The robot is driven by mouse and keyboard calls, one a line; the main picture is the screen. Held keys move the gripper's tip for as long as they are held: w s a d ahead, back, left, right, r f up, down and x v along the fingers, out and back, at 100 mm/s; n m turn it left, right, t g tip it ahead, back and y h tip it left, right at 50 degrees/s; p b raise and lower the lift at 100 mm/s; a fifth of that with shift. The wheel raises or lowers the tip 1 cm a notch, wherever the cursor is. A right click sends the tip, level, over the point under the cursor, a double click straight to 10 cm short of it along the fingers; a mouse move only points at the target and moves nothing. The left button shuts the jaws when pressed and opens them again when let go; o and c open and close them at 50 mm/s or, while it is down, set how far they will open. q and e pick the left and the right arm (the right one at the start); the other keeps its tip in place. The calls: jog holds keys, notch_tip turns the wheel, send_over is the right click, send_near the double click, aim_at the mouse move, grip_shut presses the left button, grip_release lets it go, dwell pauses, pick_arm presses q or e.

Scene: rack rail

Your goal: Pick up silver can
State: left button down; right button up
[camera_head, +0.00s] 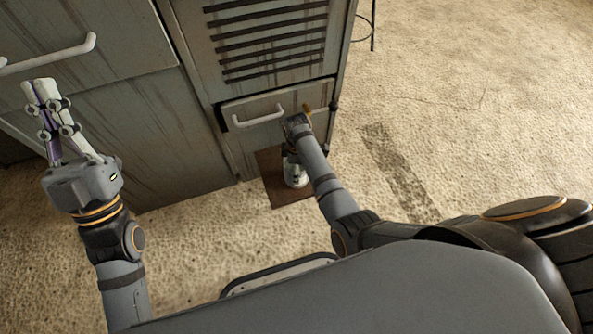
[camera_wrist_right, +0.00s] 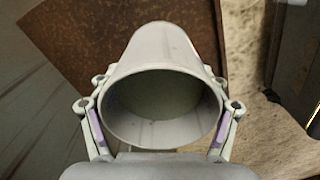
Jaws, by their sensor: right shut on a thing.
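The silver can (camera_wrist_right: 162,107) fills the middle of the right wrist view as a pale grey, hollow cylinder, its round opening facing the camera. My right gripper (camera_wrist_right: 160,125) is shut on it, one purple-padded finger along each side. In the head view the can (camera_head: 295,175) shows as a small pale shape over the brown plate, partly hidden by my right arm. I cannot tell whether its base touches the plate. My left gripper (camera_head: 40,88) is raised at the left, away from the can, in front of the cabinet. Its fingertips look close together, and I see nothing between them.
A brown, rusty-looking square plate (camera_head: 273,180) lies on the floor at the foot of a grey metal cabinet (camera_head: 200,110). It has a slatted vent and a drawer with a white handle (camera_head: 258,118). Sandy floor (camera_head: 470,120) is open at the right.

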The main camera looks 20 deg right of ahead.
jog(key=c, duration=0.8)
